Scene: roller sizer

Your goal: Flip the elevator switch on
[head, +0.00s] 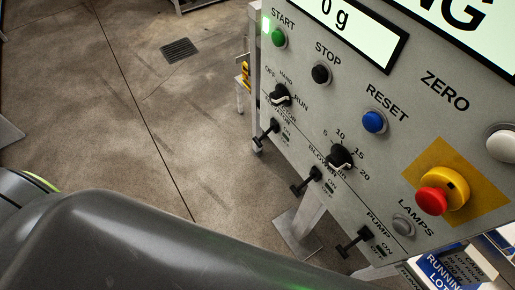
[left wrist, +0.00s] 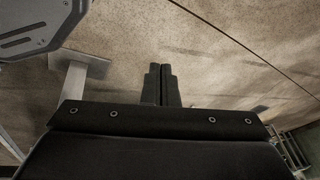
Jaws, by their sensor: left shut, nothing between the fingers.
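The grey control panel (head: 300,60) fills the right of the head view. Three black toggle levers stick out along its lower edge: one at the left (head: 267,132), a middle one (head: 305,183) by a label reading like BLOWER, and one at the right (head: 352,243) by the PUMP label. My right gripper is in neither view.
Above the levers are a green START button (head: 279,38), black STOP button (head: 321,74), blue RESET button (head: 374,122), two rotary knobs and a red emergency stop (head: 432,201). My grey arm crosses the lower left. Open concrete floor lies left of the panel.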

